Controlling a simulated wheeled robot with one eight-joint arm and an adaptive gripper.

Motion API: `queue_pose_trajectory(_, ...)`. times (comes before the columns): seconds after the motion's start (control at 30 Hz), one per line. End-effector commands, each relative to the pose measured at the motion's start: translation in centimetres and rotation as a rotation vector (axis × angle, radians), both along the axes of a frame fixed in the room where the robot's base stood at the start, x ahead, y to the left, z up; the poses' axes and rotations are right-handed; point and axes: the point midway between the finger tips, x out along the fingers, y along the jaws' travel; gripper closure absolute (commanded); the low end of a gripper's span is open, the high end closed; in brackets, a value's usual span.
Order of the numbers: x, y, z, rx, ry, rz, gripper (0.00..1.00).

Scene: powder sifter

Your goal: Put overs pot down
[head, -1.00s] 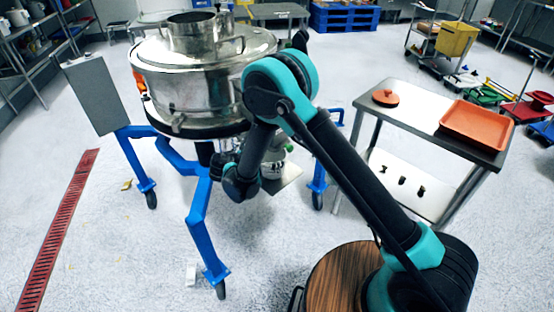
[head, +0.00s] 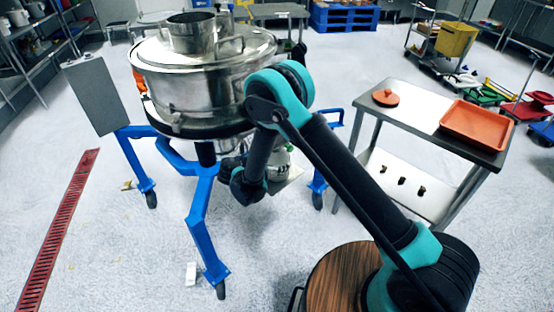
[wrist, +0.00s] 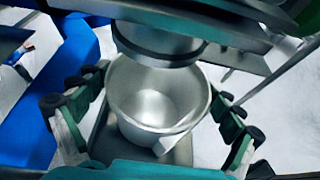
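The overs pot (wrist: 140,105) is a pale metal, open-topped pot, upright and empty as far as I see inside it. In the wrist view it stands over a grey plate (wrist: 115,140), directly under the round metal outlet (wrist: 160,45) of the sifter. My gripper (wrist: 153,122) has its fingers spread wide on both sides of the pot, with no clear grip on it. In the head view the pot (head: 280,166) shows partly behind my arm, below the steel sifter (head: 200,90). My fingers are mostly hidden there.
The sifter stands on a blue wheeled frame (head: 203,215) with a grey box (head: 94,95) at its left. A steel table (head: 425,110) at the right holds an orange tray (head: 478,125) and an orange lid (head: 385,98). The floor between is clear.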

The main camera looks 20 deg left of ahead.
Motion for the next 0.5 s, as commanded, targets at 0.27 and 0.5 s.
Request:
queue_pose_trajectory(0.27,-0.01,0.01,0.05,0.0,0.0,0.0,0.0)
queue_pose_trajectory(0.5,-0.57,0.35,0.53,0.0,0.0,0.002,0.0)
